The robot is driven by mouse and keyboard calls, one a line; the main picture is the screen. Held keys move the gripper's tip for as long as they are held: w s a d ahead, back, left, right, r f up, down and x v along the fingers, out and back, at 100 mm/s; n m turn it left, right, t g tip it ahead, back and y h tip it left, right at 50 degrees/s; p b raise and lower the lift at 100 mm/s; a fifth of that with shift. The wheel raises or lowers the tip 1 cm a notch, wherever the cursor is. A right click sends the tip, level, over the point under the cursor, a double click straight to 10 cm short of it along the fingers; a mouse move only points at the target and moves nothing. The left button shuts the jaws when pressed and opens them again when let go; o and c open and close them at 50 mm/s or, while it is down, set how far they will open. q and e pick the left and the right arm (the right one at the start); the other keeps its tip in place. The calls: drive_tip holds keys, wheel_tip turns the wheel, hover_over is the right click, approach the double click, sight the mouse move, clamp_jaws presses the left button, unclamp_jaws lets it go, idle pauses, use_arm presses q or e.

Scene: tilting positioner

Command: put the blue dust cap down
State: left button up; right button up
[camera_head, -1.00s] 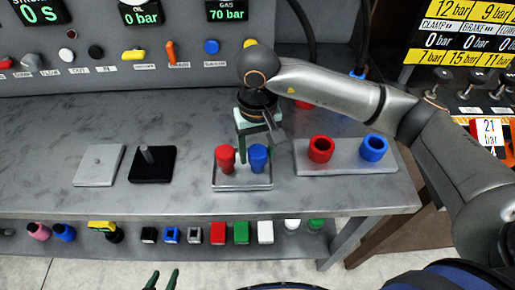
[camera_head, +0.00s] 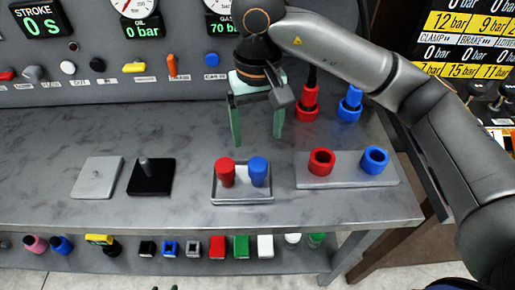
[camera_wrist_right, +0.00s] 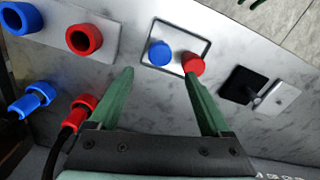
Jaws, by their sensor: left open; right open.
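The blue dust cap (camera_head: 258,170) stands upright in the small grey tray (camera_head: 243,200), beside the red dust cap (camera_head: 226,174). In the right wrist view the blue cap (camera_wrist_right: 159,53) and red cap (camera_wrist_right: 193,64) show in the tray, beyond the fingertips. My right gripper (camera_head: 257,141) is open and empty, raised above and behind the tray, apart from both caps. Its two green fingers also show spread in the wrist view (camera_wrist_right: 159,74). My left gripper (camera_head: 165,288) shows only as two separated fingertips at the bottom edge.
A grey plate (camera_head: 345,182) with red (camera_head: 321,161) and blue (camera_head: 374,160) sockets lies right of the tray. Red (camera_head: 307,103) and blue (camera_head: 350,104) hose couplings stand behind it. A light plate (camera_head: 97,175) and black pegged plate (camera_head: 150,181) lie left. Several items fill the lower shelf.

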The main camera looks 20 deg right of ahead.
wheel_tip(320, 180, up, 2)
drive_tip(key=shift+r, duration=0.1)
idle(1.4)
